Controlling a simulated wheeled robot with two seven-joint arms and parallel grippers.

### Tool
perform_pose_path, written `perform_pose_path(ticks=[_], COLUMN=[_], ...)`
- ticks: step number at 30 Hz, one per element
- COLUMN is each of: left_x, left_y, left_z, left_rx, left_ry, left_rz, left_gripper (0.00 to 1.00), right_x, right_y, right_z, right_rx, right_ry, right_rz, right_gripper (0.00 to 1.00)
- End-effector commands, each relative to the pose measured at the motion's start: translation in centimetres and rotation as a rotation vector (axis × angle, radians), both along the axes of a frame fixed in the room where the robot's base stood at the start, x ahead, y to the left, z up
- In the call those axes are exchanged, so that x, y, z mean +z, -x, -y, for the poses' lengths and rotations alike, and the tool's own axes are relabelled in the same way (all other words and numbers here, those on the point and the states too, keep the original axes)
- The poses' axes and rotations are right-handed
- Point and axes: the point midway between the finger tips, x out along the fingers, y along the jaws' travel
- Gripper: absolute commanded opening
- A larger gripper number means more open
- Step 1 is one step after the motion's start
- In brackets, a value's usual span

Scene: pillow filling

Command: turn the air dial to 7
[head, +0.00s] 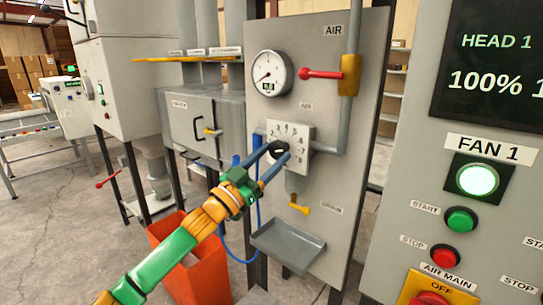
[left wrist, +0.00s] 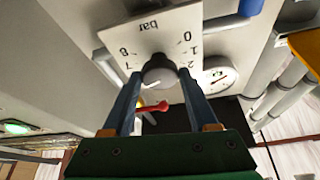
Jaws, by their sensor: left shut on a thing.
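The air dial is a dark round knob on a white numbered plate (head: 304,131), mounted on a grey panel in the head view. In the left wrist view the knob (left wrist: 160,72) sits on its plate (left wrist: 150,32), seen upside down, with "bar" and the numbers 0, 1, 2, 7 and 8 legible. A pale mark on the knob points to the lower left, past 7; the number there is hidden. My left gripper (head: 279,151) is shut on the knob, one finger on each side. The round gauge (head: 270,73) above has its needle toward the lower left.
A red lever (head: 320,74) and grey pipe (head: 331,138) are close to the dial's upper right. Below are a yellow drain valve (head: 299,208), a grey tray (head: 288,246) and an orange bin (head: 200,272). A fan control cabinet (head: 417,150) stands at right.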

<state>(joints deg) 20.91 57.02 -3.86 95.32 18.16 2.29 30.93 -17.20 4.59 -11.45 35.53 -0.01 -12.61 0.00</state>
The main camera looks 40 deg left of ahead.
Motion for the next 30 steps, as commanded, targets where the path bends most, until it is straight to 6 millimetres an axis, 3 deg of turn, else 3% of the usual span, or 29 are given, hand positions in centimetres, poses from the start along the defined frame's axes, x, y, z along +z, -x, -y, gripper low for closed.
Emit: perform_pose_path(ticks=[15, 30], left_x=[0.2, 0.1], left_y=[0.0, 0.0], left_z=[-0.3, -0.3], left_rx=[0.001, 0.001], left_ry=[-0.296, -0.349], left_rz=[0.022, 0.028], left_gripper=[0.04, 0.04], right_x=[1.7, 1.9], right_y=[0.0, 0.0], right_z=[-0.1, -0.1], right_rx=[0.000, -0.001], right_ry=[-0.001, -0.001], right_rz=[0.000, 0.000], right_gripper=[0.62, 0.62])
